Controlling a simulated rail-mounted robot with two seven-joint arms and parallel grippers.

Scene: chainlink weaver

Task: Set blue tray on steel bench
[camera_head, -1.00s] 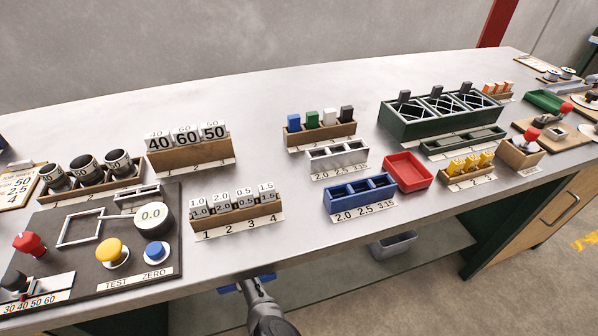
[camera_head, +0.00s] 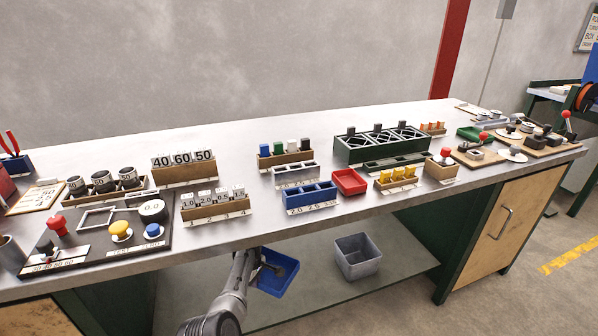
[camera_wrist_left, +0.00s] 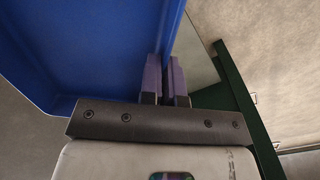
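The blue tray (camera_head: 272,283) is in front of the steel bench (camera_head: 230,137), below the level of its top and tilted. My left gripper (camera_head: 260,262) is at the tray's left side in the head view. In the left wrist view the two fingers (camera_wrist_left: 165,78) close on one wall of the blue tray (camera_wrist_left: 85,45), which fills the upper left. The bench top carries many fixtures along its front. My right gripper is not in view.
A grey bin (camera_head: 357,258) stands on the lower shelf (camera_head: 315,303), right of the tray.

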